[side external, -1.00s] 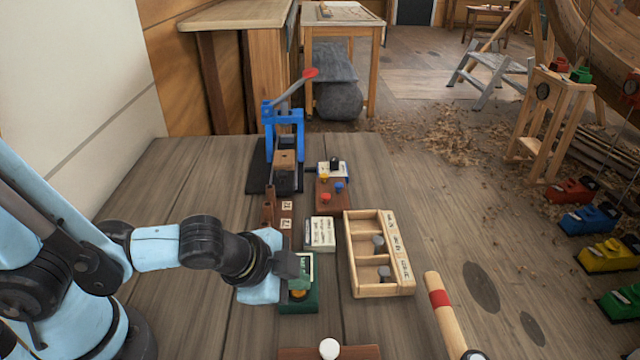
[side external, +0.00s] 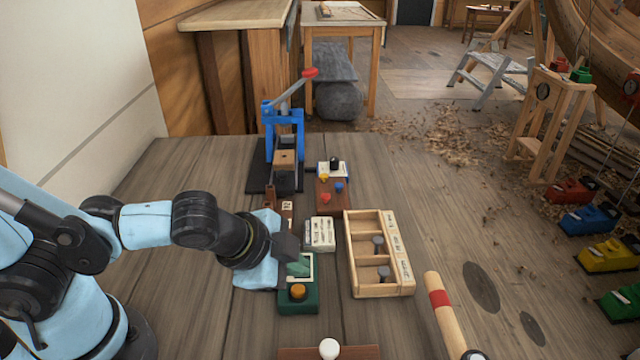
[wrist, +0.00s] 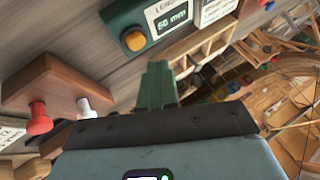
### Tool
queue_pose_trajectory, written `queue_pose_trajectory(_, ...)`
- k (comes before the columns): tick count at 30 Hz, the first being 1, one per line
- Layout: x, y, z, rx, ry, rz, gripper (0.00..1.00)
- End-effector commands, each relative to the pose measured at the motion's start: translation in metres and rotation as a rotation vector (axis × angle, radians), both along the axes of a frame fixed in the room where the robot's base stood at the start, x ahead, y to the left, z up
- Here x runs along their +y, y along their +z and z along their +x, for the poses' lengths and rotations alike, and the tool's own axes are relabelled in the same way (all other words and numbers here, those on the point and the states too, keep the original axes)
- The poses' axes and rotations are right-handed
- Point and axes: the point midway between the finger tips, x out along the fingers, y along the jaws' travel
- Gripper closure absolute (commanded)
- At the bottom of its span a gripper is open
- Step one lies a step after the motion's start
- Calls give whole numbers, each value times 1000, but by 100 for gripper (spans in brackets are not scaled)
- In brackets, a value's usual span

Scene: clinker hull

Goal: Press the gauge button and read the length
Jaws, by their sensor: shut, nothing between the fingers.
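The gauge is a dark green box (side external: 298,304) on the bench, with an orange button (side external: 298,291) on its near end. In the wrist view the gauge (wrist: 118,18) shows its orange button (wrist: 134,40) and a lit display (wrist: 172,17) that appears to read 50 mm. My gripper (side external: 302,268) is shut and empty, just behind and above the button, apart from it. It covers part of the gauge's display in the side view. Its green fingers (wrist: 157,85) are together in the wrist view, clear of the button.
A wooden tray (side external: 352,272) with pegs stands right of the gauge, and a white label card (side external: 320,234) behind it. A blue lever press (side external: 283,125) is at the back. A mallet-like handle (side external: 444,310) and a brown block with a white knob (side external: 329,348) are near the front.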

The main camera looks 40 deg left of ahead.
Motion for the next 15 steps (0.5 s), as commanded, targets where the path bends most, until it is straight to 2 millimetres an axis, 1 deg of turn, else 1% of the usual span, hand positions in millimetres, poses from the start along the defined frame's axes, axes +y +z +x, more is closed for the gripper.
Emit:
queue_pose_trajectory(9, 0, 28, -1, 0, 0, 0, 100)
queue_pose_trajectory(15, 1, 35, -1, 0, 0, 0, 100)
